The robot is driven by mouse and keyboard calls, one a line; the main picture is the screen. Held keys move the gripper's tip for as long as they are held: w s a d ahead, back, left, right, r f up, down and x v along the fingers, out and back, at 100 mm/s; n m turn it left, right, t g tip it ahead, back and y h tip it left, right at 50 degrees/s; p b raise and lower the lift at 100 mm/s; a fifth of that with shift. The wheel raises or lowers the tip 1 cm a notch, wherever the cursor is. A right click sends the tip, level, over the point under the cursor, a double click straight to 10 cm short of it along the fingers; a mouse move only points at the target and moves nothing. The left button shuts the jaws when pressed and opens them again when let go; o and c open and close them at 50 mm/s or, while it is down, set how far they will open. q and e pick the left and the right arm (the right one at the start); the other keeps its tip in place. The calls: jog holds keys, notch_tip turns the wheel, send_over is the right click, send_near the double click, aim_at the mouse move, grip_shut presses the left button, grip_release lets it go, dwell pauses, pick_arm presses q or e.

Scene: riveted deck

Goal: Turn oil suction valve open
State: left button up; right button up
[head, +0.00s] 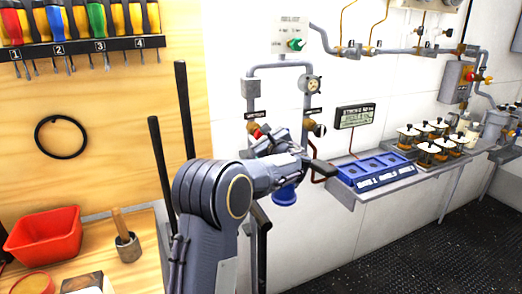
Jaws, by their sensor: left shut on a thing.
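Two vertical pipes on the white wall each carry a valve under a small dark label. The left valve (252,127) shows a red part, and the right valve (319,130) shows a dark knob. The label text is too small to read, so I cannot tell which one is the oil suction valve. My left gripper (280,142) is in front of the pipes, between and slightly below the two valves. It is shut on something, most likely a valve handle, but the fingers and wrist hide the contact. My right gripper is not in view.
A round gauge (313,84) and a panel with a green knob (291,36) are above. A blue tray (377,170) and several jars (428,150) stand on the shelf to the right. A red bin (43,235) and a mallet (126,240) are at lower left. The dark floor at lower right is clear.

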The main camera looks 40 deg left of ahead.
pick_arm(q)
jog(key=n+b, duration=0.2)
jog(key=b, duration=0.1)
jog(key=n+b, duration=0.6)
jog(key=b, duration=0.1)
jog(key=shift+f, duration=0.25)
jog(key=shift+r+n+b, duration=0.15)
jog(key=shift+n+b, duration=1)
jog(key=shift+n, duration=0.15)
jog(key=o, duration=1)
jog(key=shift+r, duration=0.1)
jog(key=shift+d, duration=0.1)
jog(key=b+v, duration=0.1)
jog(key=v, duration=0.6)
jog(key=shift+s+d, duration=0.2)
jog(key=shift+d, duration=0.05)
